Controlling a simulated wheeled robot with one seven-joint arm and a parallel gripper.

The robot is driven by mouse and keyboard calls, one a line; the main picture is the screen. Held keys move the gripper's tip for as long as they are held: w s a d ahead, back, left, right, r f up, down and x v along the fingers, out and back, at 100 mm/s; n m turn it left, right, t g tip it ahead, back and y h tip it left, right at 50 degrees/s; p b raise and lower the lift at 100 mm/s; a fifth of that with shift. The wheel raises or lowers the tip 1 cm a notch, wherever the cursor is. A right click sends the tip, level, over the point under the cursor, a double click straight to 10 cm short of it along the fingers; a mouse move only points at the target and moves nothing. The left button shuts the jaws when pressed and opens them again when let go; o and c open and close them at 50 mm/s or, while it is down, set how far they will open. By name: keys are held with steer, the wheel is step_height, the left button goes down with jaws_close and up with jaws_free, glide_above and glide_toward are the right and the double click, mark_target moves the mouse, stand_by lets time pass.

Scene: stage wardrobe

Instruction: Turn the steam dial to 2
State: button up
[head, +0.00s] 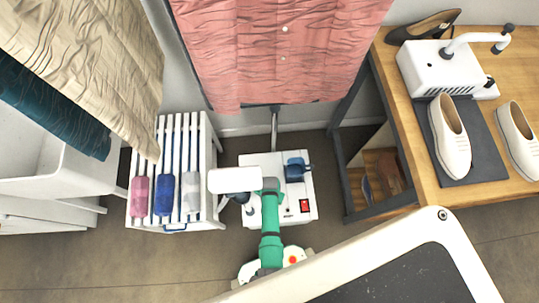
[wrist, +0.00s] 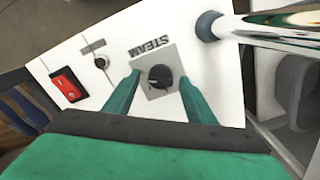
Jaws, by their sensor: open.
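The steam dial (wrist: 160,76) is a small round black knob on a grey plate (wrist: 152,88) marked STEAM, which reads upside down in the wrist view. The plate is on the white steamer base (wrist: 112,45). My gripper (wrist: 158,77) is open, with one green finger on each side of the dial. A gap shows between each finger and the knob. I cannot make out numbers or the dial's setting. In the head view the steamer base (head: 300,208) stands on the floor, and my arm covers the dial.
A red rocker switch (wrist: 68,84) and a small round fitting (wrist: 101,62) are beside the dial. A shiny pole (wrist: 275,30) rises close by. A white slatted rack (head: 166,125) stands left, a wooden table (head: 400,120) right, and a pink garment (head: 275,50) hangs behind.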

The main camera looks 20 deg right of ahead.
steer(key=shift+f, duration=0.5)
steer(key=c, duration=1.1)
steer(key=shift+o, duration=0.2)
steer(key=n, duration=0.5)
steer(key=shift+n, duration=0.4)
steer(key=n, duration=0.6)
